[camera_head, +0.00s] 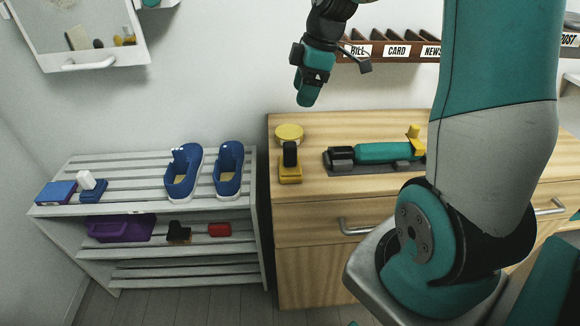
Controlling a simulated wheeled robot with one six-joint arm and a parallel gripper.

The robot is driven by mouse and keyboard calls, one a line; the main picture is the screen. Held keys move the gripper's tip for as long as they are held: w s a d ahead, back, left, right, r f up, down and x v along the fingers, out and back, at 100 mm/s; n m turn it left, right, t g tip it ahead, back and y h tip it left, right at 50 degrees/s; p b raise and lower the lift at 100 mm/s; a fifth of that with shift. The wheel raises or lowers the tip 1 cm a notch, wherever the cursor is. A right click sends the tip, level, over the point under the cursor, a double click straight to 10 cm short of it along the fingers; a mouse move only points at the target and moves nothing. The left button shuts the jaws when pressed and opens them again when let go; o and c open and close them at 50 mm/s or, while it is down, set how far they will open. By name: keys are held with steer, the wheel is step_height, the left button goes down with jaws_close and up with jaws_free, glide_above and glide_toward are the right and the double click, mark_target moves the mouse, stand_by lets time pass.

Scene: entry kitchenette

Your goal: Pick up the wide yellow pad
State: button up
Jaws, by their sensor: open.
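A wide, round yellow pad (289,131) lies flat near the back left corner of the wooden cabinet top (380,189). Just in front of it stands a yellow block with an upright black handle (290,166), which hides part of the pad's front edge. My gripper (337,82) hangs in the air above the cabinet, up and to the right of the pad in the picture. It is open, nothing shows between its fingers, and it is apart from the pad.
A teal and black device (375,154) with a yellow part lies right of the pad. A labelled letter rack (395,49) is on the wall behind. A slatted shoe rack (140,205) at left holds blue shoes (184,174), a blue box (57,192) and a white-handled blue block (92,189).

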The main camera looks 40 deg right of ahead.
mark_target(291, 144)
steer(key=x, duration=0.8)
steer(key=d+x, duration=0.1)
steer(key=x, duration=0.3)
steer(key=shift+s+p+x, duration=0.2)
steer(key=shift+p+x, duration=0.35)
steer(key=shift+x, duration=2.2)
steer(key=shift+d+f, duration=0.1)
steer(key=shift+c, duration=0.5)
steer(key=c, duration=0.9)
